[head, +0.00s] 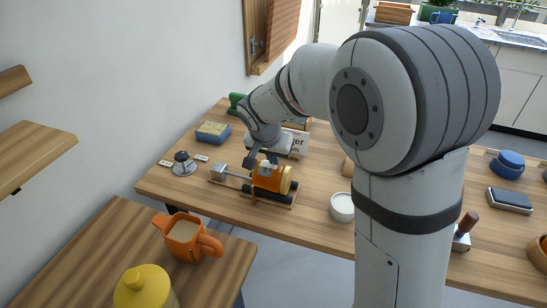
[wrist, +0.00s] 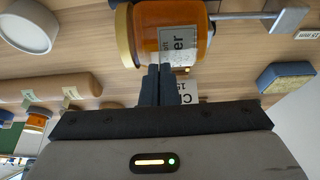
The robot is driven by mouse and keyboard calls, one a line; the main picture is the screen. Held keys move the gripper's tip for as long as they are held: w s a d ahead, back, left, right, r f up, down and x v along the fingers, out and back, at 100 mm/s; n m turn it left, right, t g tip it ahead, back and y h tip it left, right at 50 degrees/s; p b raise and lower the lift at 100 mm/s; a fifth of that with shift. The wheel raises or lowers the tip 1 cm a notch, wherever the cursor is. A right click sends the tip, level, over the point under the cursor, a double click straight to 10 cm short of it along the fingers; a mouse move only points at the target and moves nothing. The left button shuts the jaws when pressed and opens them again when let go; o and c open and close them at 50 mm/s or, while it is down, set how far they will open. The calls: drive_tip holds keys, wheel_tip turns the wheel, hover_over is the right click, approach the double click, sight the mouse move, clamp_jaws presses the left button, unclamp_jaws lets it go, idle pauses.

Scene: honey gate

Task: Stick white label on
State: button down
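An orange honey jar (head: 268,178) with a gold lid lies on its side in a small wooden cradle (head: 222,183) on the table. In the wrist view the jar (wrist: 150,32) carries a white label (wrist: 178,46) with dark print on its side. My gripper (head: 262,158) is at the jar's side, and its two dark fingers (wrist: 159,68) are close together with their tips at the label's edge. I cannot tell whether they touch or pinch it. A second white printed piece (wrist: 186,90) shows partly behind the fingers.
A white printed card (head: 299,143) stands behind my gripper. A round white pot (head: 342,207), a blue-and-yellow block (head: 213,132) and a grey knobbed object (head: 184,163) stand around the jar. An orange jug (head: 184,235) and a yellow container (head: 145,288) are on the nearer table.

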drive_tip(key=c, duration=2.1)
unclamp_jaws()
drive_tip(key=shift+f, duration=0.1)
drive_tip(key=shift+c, duration=0.2)
drive_tip(key=o, duration=0.5)
drive_tip(key=v, duration=0.7)
drive_tip(key=shift+s+r, duration=0.15)
drive_tip(key=shift+r, duration=0.2)
